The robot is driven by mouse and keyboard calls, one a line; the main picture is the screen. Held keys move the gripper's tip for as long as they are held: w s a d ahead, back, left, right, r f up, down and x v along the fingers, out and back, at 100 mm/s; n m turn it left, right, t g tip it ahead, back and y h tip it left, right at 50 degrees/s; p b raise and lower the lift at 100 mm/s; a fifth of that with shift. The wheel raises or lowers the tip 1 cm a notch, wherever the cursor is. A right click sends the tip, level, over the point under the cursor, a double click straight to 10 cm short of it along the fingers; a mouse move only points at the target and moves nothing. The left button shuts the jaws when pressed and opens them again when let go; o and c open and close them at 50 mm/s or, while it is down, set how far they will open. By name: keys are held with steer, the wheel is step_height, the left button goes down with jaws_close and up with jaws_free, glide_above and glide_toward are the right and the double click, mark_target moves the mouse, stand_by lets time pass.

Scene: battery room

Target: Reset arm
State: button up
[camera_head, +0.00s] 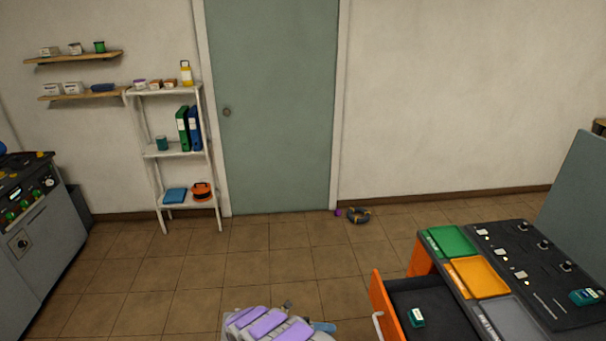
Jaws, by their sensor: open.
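My arm, white with purple panels, shows low at the bottom centre of the view, folded close to my body. My gripper (306,316) is at its far end, just above the floor tiles in the picture. Its small tips stand apart, with nothing visible between them. Its finer shape is hard to make out at this size. It is left of the open orange drawer and apart from it.
The open drawer (378,295) juts out at lower right, holding a green battery-like item (416,317). Above it is a worktop with green (452,242) and orange trays (480,277). A white shelf (172,152) and grey machine (40,250) stand left.

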steer(key=s+d+r+m+g+y, duration=0.2)
steer(key=d+r+m, duration=0.45)
steer(key=r, duration=0.45)
steer(key=s+d+r+m+g+y, duration=0.1)
steer(key=s+d+r+m+g, duration=0.2)
steer(key=d+r+m, duration=0.55)
steer(key=s+r+m+g+y, duration=0.1)
steer(key=s+r+m+y, duration=0.25)
steer(key=s+r, duration=0.4)
steer(key=s+a+r+m+y, duration=0.1)
steer(key=s+r+m+y, duration=0.1)
steer(key=s+r+m, duration=0.4)
steer(key=s+a+r+m+y, duration=0.1)
steer(key=s+r+m+y, duration=0.1)
steer(key=s+m, duration=0.35)
steer(key=s+a+m+t+y, duration=0.1)
steer(key=s+a+m+y, duration=0.1)
steer(key=s, duration=0.5)
steer(key=s+a+m+t+y, duration=0.2)
steer(key=s+a+m, duration=0.3)
steer(key=s, duration=0.3)
steer(key=shift+s+a+r+y, duration=0.3)
steer(key=shift+y, duration=0.25)
